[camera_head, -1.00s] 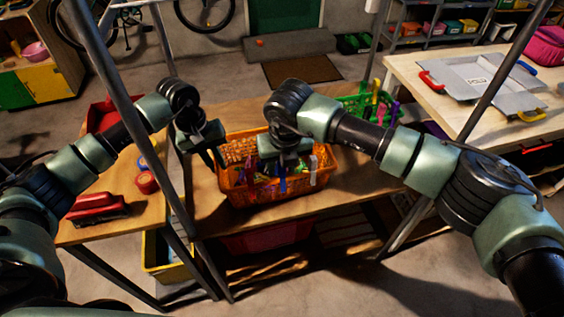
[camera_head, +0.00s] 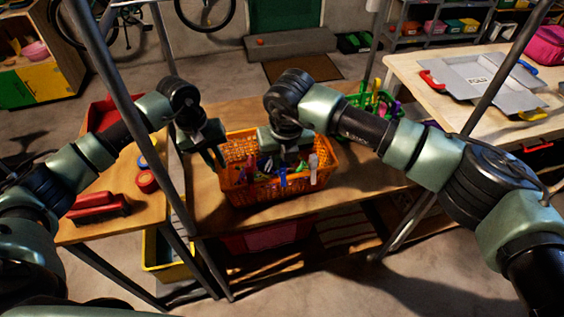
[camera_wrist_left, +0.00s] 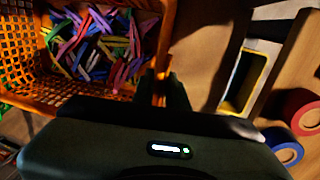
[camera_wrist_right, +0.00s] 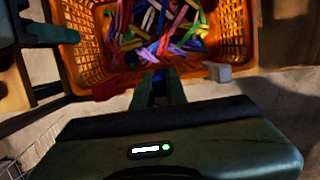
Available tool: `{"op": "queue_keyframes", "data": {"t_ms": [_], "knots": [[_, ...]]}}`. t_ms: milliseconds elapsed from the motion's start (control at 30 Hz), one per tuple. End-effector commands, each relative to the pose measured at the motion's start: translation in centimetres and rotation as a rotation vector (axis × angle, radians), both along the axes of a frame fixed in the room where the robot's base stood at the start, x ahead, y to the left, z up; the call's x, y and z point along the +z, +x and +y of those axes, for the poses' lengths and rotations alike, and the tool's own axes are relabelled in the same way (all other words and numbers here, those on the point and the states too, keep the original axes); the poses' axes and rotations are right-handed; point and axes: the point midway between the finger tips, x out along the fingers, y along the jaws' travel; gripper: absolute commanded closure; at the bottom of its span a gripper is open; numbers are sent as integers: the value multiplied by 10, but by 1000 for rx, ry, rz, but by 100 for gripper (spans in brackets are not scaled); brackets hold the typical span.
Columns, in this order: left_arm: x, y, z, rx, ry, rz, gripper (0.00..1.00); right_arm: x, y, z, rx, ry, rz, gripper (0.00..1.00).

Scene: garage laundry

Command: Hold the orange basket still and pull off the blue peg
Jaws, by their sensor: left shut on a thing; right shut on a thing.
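The orange basket (camera_head: 236,196) stands on the wooden bench and holds several coloured pegs (camera_wrist_left: 95,45). My left gripper (camera_head: 217,158) is shut on the basket's rim at its left side; the orange rim shows between the fingers in the left wrist view (camera_wrist_left: 161,92). The blue peg (camera_head: 283,178) is at the basket's front rim. My right gripper (camera_wrist_right: 160,90) is shut on it from above, and the fingers hide most of it. Whether the peg still touches the rim I cannot tell. A white peg (camera_wrist_right: 218,72) and a red peg (camera_wrist_right: 105,90) are on the same rim to either side.
A green basket (camera_head: 375,100) with pegs stands behind, to the right. Red and blue rolls (camera_head: 147,180) and a red object (camera_head: 98,206) lie on the left board. A dark metal post (camera_head: 130,110) rises near my left arm. Bare bench lies right of the orange basket.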

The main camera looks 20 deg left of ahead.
Motion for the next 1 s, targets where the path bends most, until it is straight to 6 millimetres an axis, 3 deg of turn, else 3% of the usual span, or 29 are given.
{"op": "queue_keyframes", "data": {"t_ms": [1000], "knots": [[0,0,0,-1,-1,-1,100,42,0,0,0,2,-1,100]]}}
